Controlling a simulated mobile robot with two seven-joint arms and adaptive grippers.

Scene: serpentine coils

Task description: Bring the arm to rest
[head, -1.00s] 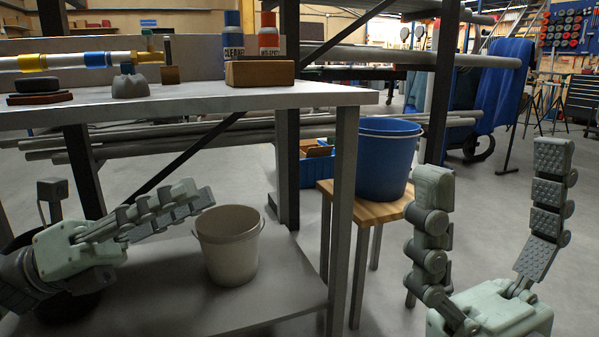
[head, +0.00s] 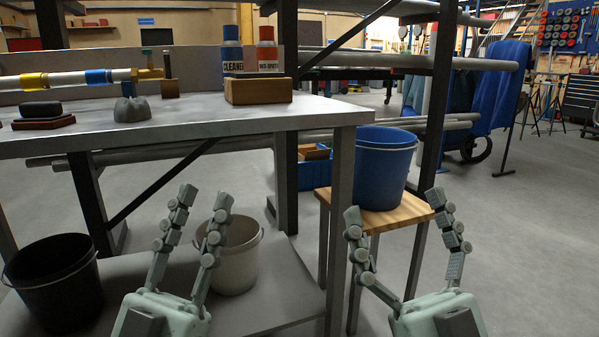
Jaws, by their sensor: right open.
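My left gripper (head: 204,199) points upward at the lower left of the head view. Its two fingers stand apart with nothing visible between them, in front of a white bucket (head: 238,258) that its right finger partly hides. My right gripper (head: 395,205) points upward right of the bench leg. Its fingers are spread wide and empty, appearing in front of the wooden stool and below a blue bucket (head: 386,170). Both grippers are at about the same height in view. The arms behind them are mostly out of view.
A metal workbench (head: 215,120) holds a pipe with a valve (head: 95,77), a dark sanding block (head: 42,108) and a wooden block (head: 258,91) before two bottles. A black bucket (head: 55,285) stands at lower left. The blue bucket stands on a wooden stool (head: 400,212).

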